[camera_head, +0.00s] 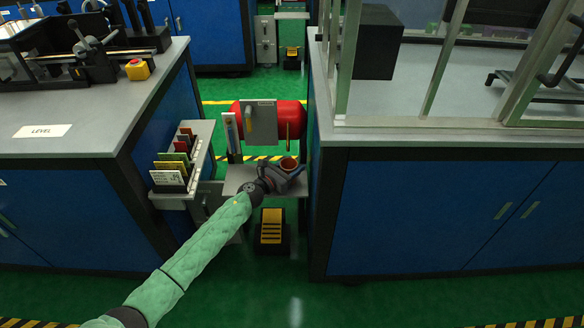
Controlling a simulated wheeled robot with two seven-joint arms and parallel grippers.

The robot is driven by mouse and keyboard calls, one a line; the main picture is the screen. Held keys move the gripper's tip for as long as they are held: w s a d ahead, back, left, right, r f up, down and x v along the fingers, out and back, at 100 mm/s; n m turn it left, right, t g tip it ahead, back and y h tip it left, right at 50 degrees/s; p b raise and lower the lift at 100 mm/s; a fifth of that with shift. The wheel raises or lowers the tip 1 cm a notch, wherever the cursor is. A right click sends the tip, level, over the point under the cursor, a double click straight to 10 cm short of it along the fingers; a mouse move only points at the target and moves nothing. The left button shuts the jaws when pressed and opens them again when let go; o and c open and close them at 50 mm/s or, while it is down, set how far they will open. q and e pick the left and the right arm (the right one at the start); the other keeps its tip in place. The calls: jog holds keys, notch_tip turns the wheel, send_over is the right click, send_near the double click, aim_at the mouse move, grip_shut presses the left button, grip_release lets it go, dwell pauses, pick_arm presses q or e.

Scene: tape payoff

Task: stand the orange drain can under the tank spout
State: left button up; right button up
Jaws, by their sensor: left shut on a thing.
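The red tank (292,119) lies on its side in the gap between the two blue cabinets. A thin spout (289,131) hangs at its right part. The small orange drain can (289,162) shows its round open top just below the spout in the picture. I cannot tell whether it lines up with the spout in depth. My left gripper (287,175) is shut on the can, and its dark jaws hide the lower part. Whether the can touches the grey shelf (236,180) is hidden. My right gripper is not in view.
A rack of cards (172,165) sticks out from the left cabinet. The right cabinet (440,215) stands close to the can's right. A yellow and black pedal (271,228) is on the floor below the shelf. The shelf's left part is bare.

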pick_arm(q)
jog(key=shift+f, duration=0.2)
jog(key=o, duration=1.1)
jog(key=shift+r, duration=0.1)
jog(key=shift+c, duration=0.2)
